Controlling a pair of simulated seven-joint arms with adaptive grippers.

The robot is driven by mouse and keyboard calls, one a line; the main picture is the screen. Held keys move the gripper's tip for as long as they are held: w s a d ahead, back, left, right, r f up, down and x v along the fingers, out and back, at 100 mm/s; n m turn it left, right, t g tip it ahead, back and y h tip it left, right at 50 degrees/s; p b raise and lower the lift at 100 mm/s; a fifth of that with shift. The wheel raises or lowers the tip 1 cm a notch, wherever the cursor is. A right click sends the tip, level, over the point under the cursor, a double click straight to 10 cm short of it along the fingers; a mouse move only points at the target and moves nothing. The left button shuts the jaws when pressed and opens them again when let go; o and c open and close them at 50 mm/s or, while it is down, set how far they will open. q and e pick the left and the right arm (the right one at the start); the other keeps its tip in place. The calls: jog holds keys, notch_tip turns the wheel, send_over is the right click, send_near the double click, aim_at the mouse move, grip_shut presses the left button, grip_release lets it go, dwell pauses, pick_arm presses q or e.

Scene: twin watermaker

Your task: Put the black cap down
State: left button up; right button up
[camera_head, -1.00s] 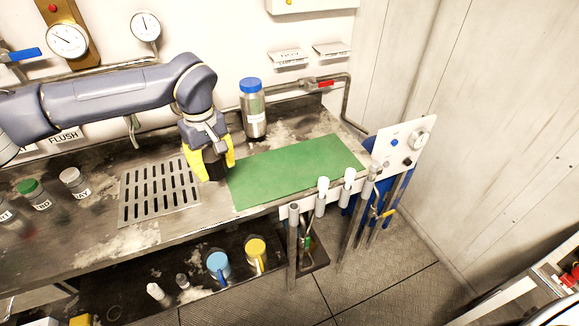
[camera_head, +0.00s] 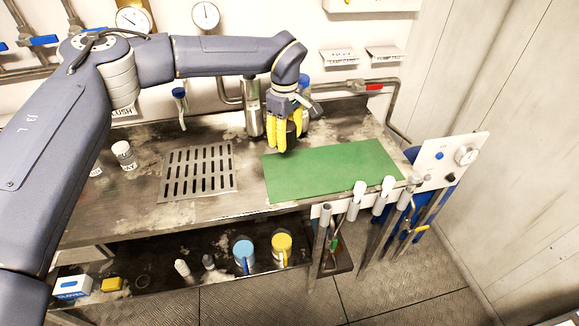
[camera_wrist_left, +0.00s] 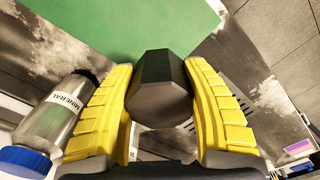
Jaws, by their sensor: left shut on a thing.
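My left gripper (camera_head: 283,145) is over the back left edge of the green mat (camera_head: 335,172), in front of the blue-capped bottle. Its yellow fingers are shut on the black cap (camera_head: 291,133), which shows as a dark patch between them in the head view. In the left wrist view the faceted black cap (camera_wrist_left: 160,85) sits between both fingers, with the mat (camera_wrist_left: 120,25) beyond it. I cannot tell whether the cap touches the surface. My right gripper is not in view.
A bottle with a blue lid (camera_head: 304,79) stands close behind the gripper, labelled MINERAL in the left wrist view (camera_wrist_left: 60,110). A steel cylinder (camera_head: 252,108) stands left of it. A slotted grate (camera_head: 198,171) lies left of the mat. Most of the mat is clear.

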aim_at(286, 174)
pick_arm(q)
jog(key=shift+f, duration=6)
jog(key=shift+f, duration=0.2)
jog(key=o, duration=1.2)
notch_tip(286, 174, up, 12)
jog(key=shift+r, duration=0.2)
